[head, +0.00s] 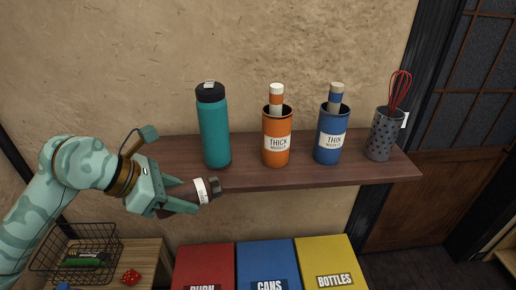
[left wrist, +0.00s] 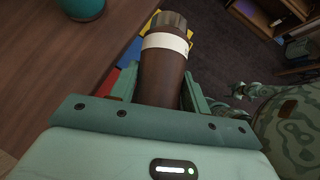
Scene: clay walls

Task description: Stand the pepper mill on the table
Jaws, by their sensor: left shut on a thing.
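The pepper mill (head: 202,190) is dark brown with a white band and a greyish cap end. My left gripper (head: 184,196) is shut on it in the head view. The mill lies tilted close to level, its cap end to the right, by the front edge of the shelf. In the left wrist view the mill (left wrist: 164,78) sits between the two fingers, cap end pointing away; its other end is hidden by the gripper. A light wooden table top (head: 151,256) shows at the lower left of the head view. My right gripper is not in view.
The dark wooden shelf (head: 350,176) holds a teal bottle (head: 214,132), an orange holder (head: 277,150), a blue holder (head: 328,150) and a grey utensil cup (head: 380,140). A wire basket (head: 75,250) and red die (head: 131,277) are lower left. Coloured bins (head: 268,256) stand below the shelf.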

